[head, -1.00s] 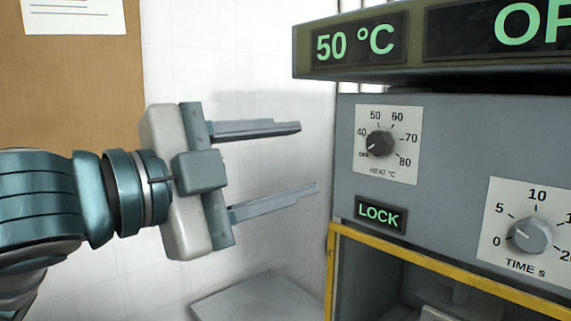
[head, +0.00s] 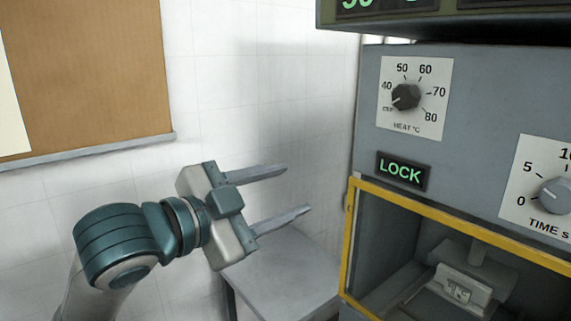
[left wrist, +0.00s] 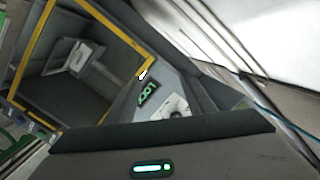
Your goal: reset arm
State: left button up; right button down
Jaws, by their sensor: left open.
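My left gripper (head: 297,191) shows in the head view, left of the grey machine (head: 368,120). Its two fingers are apart with nothing between them, and they point right toward the machine without visible contact. The left wrist view shows the machine's yellow-framed opening (left wrist: 108,22) and the LOCK sign (left wrist: 147,93). My right gripper is in neither view.
The machine has a heat knob (head: 405,96), a time knob (head: 556,195), a lit green LOCK sign (head: 402,171) and a yellow-edged chamber (head: 350,225). A grey table (head: 275,275) stands below my gripper. A brown board (head: 90,75) hangs on the white wall.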

pick_arm(q)
jog(key=s+a+f+n+g+y, duration=0.1)
jog(key=a+f+n+y, duration=0.15)
jog(key=f, duration=0.85)
jog(key=a+f+n+y, duration=0.2)
jog(key=a+f+n, duration=0.2)
jog(key=f, duration=0.8)
jog(key=s+a+f+n+g+y, duration=0.15)
jog(key=a+f+n, duration=0.25)
jog(key=f, duration=0.7)
jog(key=s+a+f+n+g+y, duration=0.25)
jog(key=s+a+f, duration=0.35)
jog(key=s+f, duration=0.65)
jog(key=s+a+f+n+g+y, duration=0.25)
jog(key=s+a+f, duration=0.25)
jog(key=s+f, duration=0.75)
notch_tip(320, 180, down, 22)
jog(key=w+d, duration=0.2)
jog(key=w, duration=0.1)
jog(key=s+f, duration=0.5)
jog(key=f, duration=0.4)
jog(key=s+f, duration=0.4)
jog(key=f, duration=0.4)
jog(key=shift+s+f+m, duration=0.35)
jog(key=shift+s, duration=0.05)
